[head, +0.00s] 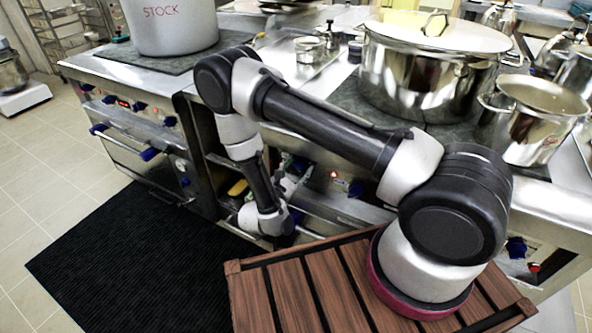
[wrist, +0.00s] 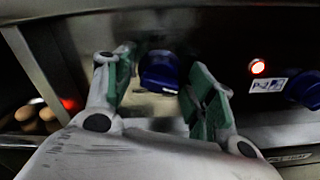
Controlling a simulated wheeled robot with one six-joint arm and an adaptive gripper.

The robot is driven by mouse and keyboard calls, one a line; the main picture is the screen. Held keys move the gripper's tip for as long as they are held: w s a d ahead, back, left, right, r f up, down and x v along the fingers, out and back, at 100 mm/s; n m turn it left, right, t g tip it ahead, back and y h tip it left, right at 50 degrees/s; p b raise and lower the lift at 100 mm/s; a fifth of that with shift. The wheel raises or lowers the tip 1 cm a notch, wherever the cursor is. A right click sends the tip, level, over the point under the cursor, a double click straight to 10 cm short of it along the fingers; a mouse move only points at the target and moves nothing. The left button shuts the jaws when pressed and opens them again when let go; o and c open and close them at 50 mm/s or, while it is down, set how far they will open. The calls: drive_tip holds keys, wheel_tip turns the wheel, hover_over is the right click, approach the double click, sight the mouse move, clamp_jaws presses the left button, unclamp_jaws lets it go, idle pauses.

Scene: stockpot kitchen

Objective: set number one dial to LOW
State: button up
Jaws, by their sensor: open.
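In the wrist view a blue dial (wrist: 160,72) on the dark front panel lies between the two green-padded fingers of my gripper (wrist: 163,75). The fingers are apart, one on each side of the dial, with gaps showing; I cannot tell how far the tips are from the panel. The dial's number and setting marks cannot be read. A second blue dial (wrist: 306,89) is at the right edge, past a lit red lamp (wrist: 258,67) and a small label (wrist: 269,85). In the head view my gripper (head: 291,188) is low at the stove front, partly hidden by my arm.
A large lidded pot (head: 425,85) and a smaller open pot (head: 535,125) stand on the stove above. A stock pot (head: 170,25) stands at the back left. A shelf with brown round items (wrist: 35,116) opens left of the panel. A black mat (head: 130,255) covers the floor in front.

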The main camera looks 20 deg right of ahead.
drive_tip(key=v, duration=1.2)
drive_tip(key=s+d+g+h, duration=0.2)
drive_tip(key=s+d+g, duration=0.2)
drive_tip(key=d, duration=0.1)
drive_tip(key=s+d+r+m+g+y, duration=0.1)
drive_tip(key=s+d+r+m+y, duration=0.4)
drive_tip(key=r, duration=0.8)
drive_tip(key=s+d+r+m+g+y, duration=0.2)
drive_tip(key=s+d+r+m+y, duration=0.3)
drive_tip(key=r+m, duration=0.5)
drive_tip(key=s+d+r+m+g+y, duration=0.1)
drive_tip(key=s+d+r+m+y, duration=0.3)
drive_tip(key=r, duration=1.3)
drive_tip(key=s+d+m, duration=0.1)
drive_tip(key=d+m, duration=0.3)
drive_tip(key=shift+s+r+y, duration=0.25)
drive_tip(key=shift+s+y, duration=0.05)
drive_tip(key=shift+y, duration=0.1)
drive_tip(key=shift+o, duration=0.2)
drive_tip(key=shift+s+d+g, duration=0.1)
drive_tip(key=shift+d+g, duration=0.05)
drive_tip(key=shift+g, duration=0.15)
